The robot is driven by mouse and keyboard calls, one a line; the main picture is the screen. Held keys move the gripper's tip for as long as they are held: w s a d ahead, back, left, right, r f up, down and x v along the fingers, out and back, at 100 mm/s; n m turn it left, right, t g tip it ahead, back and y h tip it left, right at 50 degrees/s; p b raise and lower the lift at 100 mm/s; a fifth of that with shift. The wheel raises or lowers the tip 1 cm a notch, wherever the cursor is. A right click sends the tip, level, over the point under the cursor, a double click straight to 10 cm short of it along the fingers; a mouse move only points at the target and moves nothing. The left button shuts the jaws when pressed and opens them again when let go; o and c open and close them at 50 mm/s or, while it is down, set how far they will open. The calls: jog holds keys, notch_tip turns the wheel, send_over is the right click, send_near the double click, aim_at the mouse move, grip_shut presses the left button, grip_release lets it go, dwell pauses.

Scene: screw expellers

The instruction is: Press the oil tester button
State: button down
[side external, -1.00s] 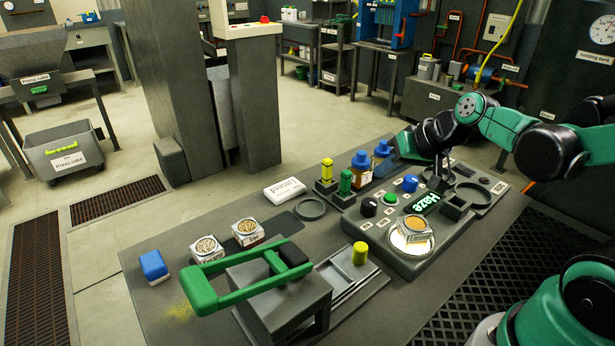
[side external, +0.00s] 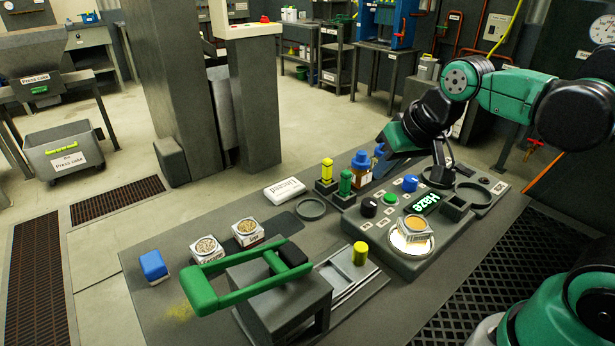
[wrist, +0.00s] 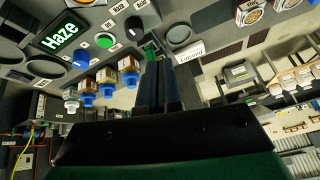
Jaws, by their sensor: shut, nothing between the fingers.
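The oil tester (side external: 400,255) is a grey panel with a green-lit "Haze" display (side external: 425,203). A round green button (side external: 390,198) sits between a black knob (side external: 369,207) and a blue knob (side external: 410,183). A sample with amber contents (side external: 414,225) stands on the tester's bright round plate.
Blue-capped bottles (side external: 361,162) stand behind the panel, close to my gripper. Yellow and green posts (side external: 327,171) stand left of them. A green-handled tool (side external: 240,280) and two sample tins (side external: 247,231) occupy the front left of the bench (side external: 150,315).

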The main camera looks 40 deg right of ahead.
aim_at(390, 197)
jog(key=w+d+r+m+g, duration=0.1)
jog(key=w+d+m+g, duration=0.1)
jog(key=d+m, duration=0.3)
jog(key=w+d+r+m+g, duration=0.2)
jog(key=d+m, duration=0.3)
jog(key=m, duration=0.4)
jog(key=shift+w+m+g, duration=0.3)
jog(key=shift+w+g, duration=0.05)
jog(key=shift+g, duration=0.55)
notch_tip(390, 197, down, 14)
jog(key=shift+f, duration=0.1)
jog(key=shift+f, duration=0.85)
jog(key=shift+r, duration=0.1)
